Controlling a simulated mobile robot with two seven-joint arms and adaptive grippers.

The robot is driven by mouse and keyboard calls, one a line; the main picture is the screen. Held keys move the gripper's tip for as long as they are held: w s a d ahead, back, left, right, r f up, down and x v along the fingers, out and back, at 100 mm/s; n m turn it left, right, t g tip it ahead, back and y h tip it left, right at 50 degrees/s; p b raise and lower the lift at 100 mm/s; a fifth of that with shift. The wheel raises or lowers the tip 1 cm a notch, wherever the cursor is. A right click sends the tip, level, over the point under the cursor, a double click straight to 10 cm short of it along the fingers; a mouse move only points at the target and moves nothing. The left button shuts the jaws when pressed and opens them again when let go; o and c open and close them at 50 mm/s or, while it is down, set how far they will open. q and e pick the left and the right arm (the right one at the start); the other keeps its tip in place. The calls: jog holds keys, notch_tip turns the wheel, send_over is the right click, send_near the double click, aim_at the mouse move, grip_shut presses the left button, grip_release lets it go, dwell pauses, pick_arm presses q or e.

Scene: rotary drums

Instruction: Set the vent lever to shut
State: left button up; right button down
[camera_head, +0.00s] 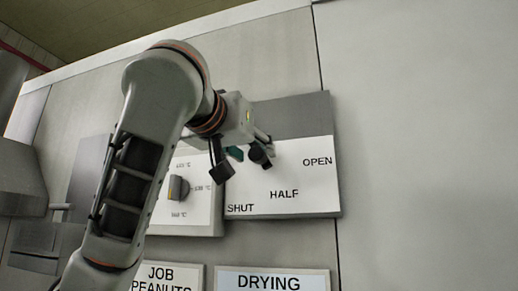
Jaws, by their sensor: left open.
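The vent panel (309,188) is a white plate with a grey top band, marked OPEN at right, HALF at lower middle and SHUT at lower left. My left gripper (242,164) is in front of the panel's left part, above the SHUT mark, with its dark fingertips spread apart. A small teal piece (235,153), perhaps part of the vent lever, shows between the fingers. My gripper hides most of the lever area, so I cannot tell which mark the lever points at or whether the fingers touch it. My right gripper is not in view.
A temperature panel with a grey knob (179,188) is just left of the vent panel, partly behind my left arm. Below are a DRYING sign (272,281) and a JOB PEANUTS sign (170,277). The wall at right is bare.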

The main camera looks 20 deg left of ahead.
pick_arm(q)
jog(key=w+p, duration=0.1)
jog(key=w, duration=0.1)
jog(key=shift+w, duration=0.7)
jog(key=shift+w+d, duration=0.1)
jog(key=shift+w, duration=0.15)
grip_shut()
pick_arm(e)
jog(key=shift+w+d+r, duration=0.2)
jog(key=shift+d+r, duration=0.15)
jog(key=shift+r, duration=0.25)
pick_arm(q)
jog(key=shift+f, duration=0.1)
